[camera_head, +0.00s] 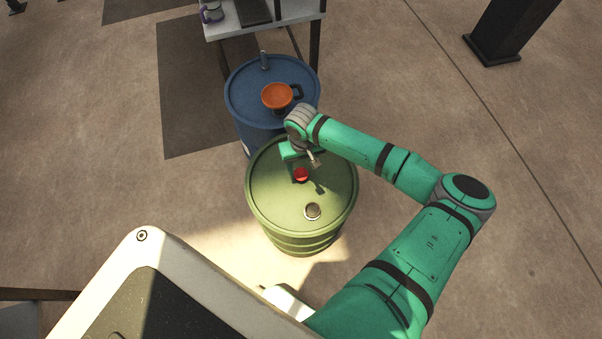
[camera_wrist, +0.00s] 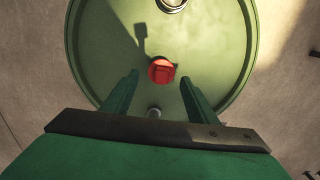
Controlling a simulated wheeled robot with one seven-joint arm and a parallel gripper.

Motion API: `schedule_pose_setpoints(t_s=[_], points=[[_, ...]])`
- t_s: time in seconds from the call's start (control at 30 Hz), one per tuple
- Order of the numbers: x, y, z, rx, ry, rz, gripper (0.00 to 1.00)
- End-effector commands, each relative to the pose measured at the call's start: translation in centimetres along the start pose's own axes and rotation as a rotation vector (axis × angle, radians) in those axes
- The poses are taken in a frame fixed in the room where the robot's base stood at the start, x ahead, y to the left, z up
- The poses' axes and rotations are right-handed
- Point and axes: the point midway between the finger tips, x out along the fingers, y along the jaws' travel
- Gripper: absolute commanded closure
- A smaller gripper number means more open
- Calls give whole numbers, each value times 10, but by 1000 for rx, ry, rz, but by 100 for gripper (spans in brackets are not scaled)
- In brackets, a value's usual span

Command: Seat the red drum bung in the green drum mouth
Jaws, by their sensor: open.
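The red drum bung (camera_head: 301,174) rests on the lid of the green drum (camera_head: 264,190), near the middle. The green drum mouth (camera_head: 312,211) is a pale metal ring toward the drum's near side, apart from the bung. In the wrist view the bung (camera_wrist: 161,70) lies just beyond and between the fingertips, and the mouth (camera_wrist: 172,4) is cut by the top edge. My gripper (camera_wrist: 160,80) is open and empty above the lid, with a finger on each side of the bung's line. I cannot tell how high the fingertips are over the bung.
A small grey fitting (camera_wrist: 154,113) shows on the lid between the fingers. A table (camera_head: 290,10) and dark post (camera_head: 508,25) stand farther back. Floor right of the drums is clear.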

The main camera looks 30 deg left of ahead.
Motion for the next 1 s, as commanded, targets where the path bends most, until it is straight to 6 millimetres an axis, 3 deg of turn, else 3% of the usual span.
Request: schedule_pose_setpoints(t_s=[0.17,0.5,0.8,0.93,1.0], points=[[10,-1,-1,-1,1,0,47],[52,-3,-2,0,1,0,47],[56,-4,-3,-3,2,-1,47],[56,-4,-3,-2,2,-1,78],[56,-4,-3,-2,2,-1,83]])
